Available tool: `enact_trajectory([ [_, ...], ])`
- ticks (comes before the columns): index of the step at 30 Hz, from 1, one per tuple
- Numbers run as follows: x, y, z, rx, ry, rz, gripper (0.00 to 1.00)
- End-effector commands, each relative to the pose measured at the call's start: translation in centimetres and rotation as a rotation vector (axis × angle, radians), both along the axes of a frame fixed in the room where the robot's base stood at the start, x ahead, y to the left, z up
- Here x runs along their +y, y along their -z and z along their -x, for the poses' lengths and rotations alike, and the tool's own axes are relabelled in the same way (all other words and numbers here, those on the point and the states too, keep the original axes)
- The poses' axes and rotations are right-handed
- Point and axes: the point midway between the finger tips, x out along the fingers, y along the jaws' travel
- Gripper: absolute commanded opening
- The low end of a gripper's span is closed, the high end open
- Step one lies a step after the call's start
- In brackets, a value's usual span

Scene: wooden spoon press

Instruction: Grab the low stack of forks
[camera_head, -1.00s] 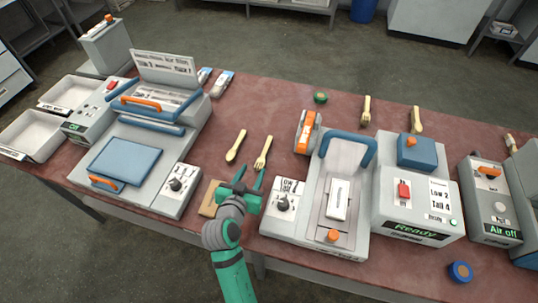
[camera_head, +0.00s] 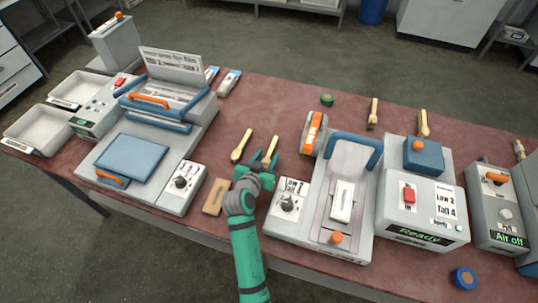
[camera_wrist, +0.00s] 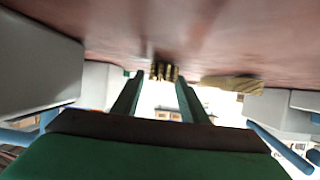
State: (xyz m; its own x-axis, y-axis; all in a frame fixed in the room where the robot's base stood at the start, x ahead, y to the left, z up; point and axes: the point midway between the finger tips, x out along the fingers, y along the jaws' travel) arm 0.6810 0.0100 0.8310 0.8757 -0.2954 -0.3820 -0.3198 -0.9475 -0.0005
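A pale wooden fork stack (camera_head: 270,145) lies on the red table just beyond my gripper (camera_head: 257,164), its near end partly hidden by the fingers. In the wrist view the stack's ends (camera_wrist: 164,71) show between the fingertips. My gripper (camera_wrist: 158,82) is open, with its green fingers apart on either side of the stack and nothing visibly clasped. A second fork-like wooden piece (camera_head: 373,114) lies farther right, behind the machines. I cannot tell the stacks' heights clearly in the head view.
A wooden spoon (camera_head: 241,146) lies close left of the forks, and another spoon (camera_head: 423,124) at the far right. A wooden block (camera_head: 215,197) lies left of my arm. The left press (camera_head: 130,160) and right press (camera_head: 340,200) flank my gripper. A green round item (camera_head: 327,99) lies behind.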

Motion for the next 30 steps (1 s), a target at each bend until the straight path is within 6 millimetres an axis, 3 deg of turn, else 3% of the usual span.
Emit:
enact_trajectory([
  [9,-0.2,0.3,-0.5,0.001,0.0,0.001,0.39],
  [14,-0.2,0.3,-0.5,0.001,0.0,0.001,0.02],
  [23,-0.1,0.2,-0.5,0.001,0.0,0.001,0.02],
  [30,-0.1,-1.2,-0.5,-0.002,-0.001,-0.001,0.02],
])
